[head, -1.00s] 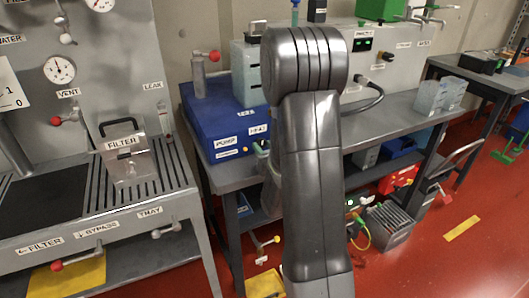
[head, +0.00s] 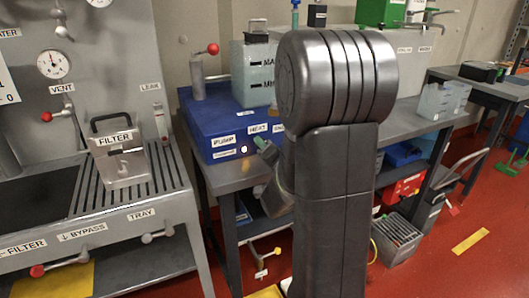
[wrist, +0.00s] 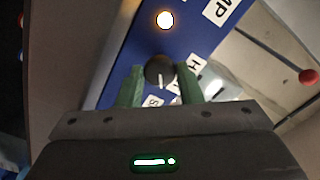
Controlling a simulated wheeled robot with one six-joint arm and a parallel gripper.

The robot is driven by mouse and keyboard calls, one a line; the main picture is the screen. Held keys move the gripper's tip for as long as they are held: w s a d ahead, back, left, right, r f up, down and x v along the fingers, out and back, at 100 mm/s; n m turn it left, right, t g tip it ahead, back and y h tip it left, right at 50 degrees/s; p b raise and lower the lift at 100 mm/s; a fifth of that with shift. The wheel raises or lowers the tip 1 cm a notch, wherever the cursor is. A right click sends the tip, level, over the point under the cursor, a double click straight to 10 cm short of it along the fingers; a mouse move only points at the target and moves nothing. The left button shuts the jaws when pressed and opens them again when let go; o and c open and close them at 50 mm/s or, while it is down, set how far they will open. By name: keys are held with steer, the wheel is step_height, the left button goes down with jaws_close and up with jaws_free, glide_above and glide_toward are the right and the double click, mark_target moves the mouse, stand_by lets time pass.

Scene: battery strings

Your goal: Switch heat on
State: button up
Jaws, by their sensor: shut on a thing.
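The blue unit (head: 205,128) stands on the bench with a PUMP label (head: 223,142), a HEAT label (head: 257,129) and a lit lamp (head: 244,149) on its front. In the wrist view a black round knob (wrist: 159,66) with a white pointer line sits on the blue face, beside a partly hidden label starting with H (wrist: 196,63). My gripper (wrist: 159,78) has its two green fingers on either side of this knob and is shut on it. In the head view my gripper (head: 267,150) is at the unit's front, and my arm hides the unit's right part.
The lamp (wrist: 165,20) glows in the wrist view. A red-tipped lever (head: 212,49) and a grey tank (head: 252,72) stand on the blue unit. A filter station (head: 118,160) is at left. Red floor (head: 420,280) is open at right.

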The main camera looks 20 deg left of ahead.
steer(key=shift+m, duration=0.6)
steer(key=o, duration=0.9)
steer(key=shift+o, duration=0.2)
steer(key=v, duration=1.3)
steer(key=shift+s+d+b, duration=0.2)
steer(key=shift+d+b, duration=0.1)
steer(key=shift+d, duration=0.05)
